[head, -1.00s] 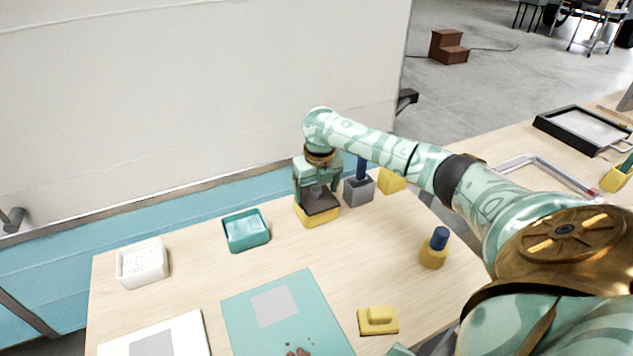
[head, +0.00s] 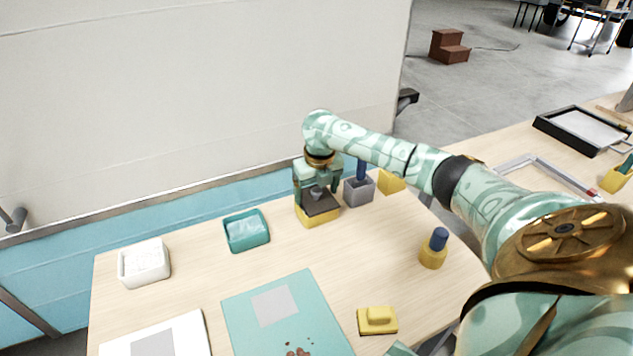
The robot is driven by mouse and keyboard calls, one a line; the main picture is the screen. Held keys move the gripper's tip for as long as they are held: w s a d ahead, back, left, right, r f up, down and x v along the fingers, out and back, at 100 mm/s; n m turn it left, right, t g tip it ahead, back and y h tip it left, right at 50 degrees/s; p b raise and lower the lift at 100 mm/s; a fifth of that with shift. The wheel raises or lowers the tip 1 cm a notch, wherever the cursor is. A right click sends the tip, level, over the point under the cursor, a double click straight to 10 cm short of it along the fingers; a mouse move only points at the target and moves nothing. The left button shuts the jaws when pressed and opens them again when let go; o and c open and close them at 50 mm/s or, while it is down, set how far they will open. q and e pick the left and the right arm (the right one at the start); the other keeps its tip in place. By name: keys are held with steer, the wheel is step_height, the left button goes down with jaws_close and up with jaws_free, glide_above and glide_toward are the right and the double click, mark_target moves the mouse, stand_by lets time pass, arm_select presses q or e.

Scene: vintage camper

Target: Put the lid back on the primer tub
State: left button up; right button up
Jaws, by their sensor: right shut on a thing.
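The primer tub looks to be the yellow box (head: 319,220) near the back of the table. A dark lid (head: 322,207) with a grey knob lies over its top. Whether the lid is fully seated or slightly raised I cannot tell. My right gripper (head: 317,193) comes down from above and is shut on the lid at its knob. My left gripper is not in view.
A grey box (head: 358,193) with a blue-handled tool stands close right of the tub, a yellow block (head: 391,181) behind it. A teal tray (head: 246,232) and a white tub (head: 143,263) stand to the left. A yellow bottle (head: 433,250) stands at the right.

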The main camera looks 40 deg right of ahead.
steer(key=shift+p, duration=0.4)
stand_by(0.5)
steer(key=o, duration=0.9)
step_height(320, 180, up, 7)
steer(key=p, duration=0.7)
steer(key=shift+r, duration=0.1)
jaws_close()
